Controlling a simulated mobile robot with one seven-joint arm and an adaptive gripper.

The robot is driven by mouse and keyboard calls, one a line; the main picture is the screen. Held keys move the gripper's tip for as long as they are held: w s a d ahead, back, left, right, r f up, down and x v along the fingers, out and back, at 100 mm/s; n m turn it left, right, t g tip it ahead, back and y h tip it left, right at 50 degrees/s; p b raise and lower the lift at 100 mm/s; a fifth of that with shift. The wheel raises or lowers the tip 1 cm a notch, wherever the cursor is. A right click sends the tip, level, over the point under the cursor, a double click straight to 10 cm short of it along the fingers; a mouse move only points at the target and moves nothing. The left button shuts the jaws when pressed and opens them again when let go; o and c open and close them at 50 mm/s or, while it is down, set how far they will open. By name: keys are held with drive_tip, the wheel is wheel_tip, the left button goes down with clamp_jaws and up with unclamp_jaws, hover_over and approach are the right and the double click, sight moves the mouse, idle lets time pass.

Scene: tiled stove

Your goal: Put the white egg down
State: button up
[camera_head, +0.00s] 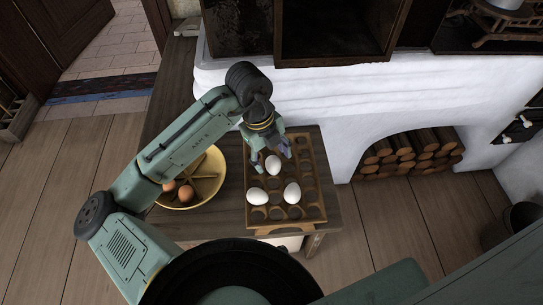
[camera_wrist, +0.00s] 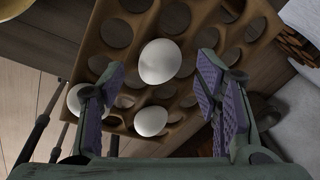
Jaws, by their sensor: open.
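A white egg (camera_head: 273,165) sits at the wooden egg tray (camera_head: 312,214), between the fingers of my gripper (camera_head: 271,155). In the wrist view this egg (camera_wrist: 160,62) lies between the two open purple-padded fingers (camera_wrist: 161,74), with a clear gap on both sides. I cannot tell exactly how deep it sits in its hole. Two more white eggs, one at the left (camera_head: 257,196) and one at the right (camera_head: 292,192), rest in the tray nearer its front. My gripper is open and holds nothing.
A yellow bowl (camera_head: 213,165) with brown eggs (camera_head: 186,193) stands left of the tray on the wooden table (camera_head: 215,219). The white stove wall (camera_head: 335,95) rises behind the table, with stacked firewood (camera_head: 415,150) in its niche. Several tray holes are empty.

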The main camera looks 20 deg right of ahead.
sight(264, 168)
wheel_tip(264, 168, up, 11)
drive_tip(key=a, duration=0.1)
drive_tip(key=shift+w+a, duration=0.35)
drive_tip(key=shift+a, duration=0.05)
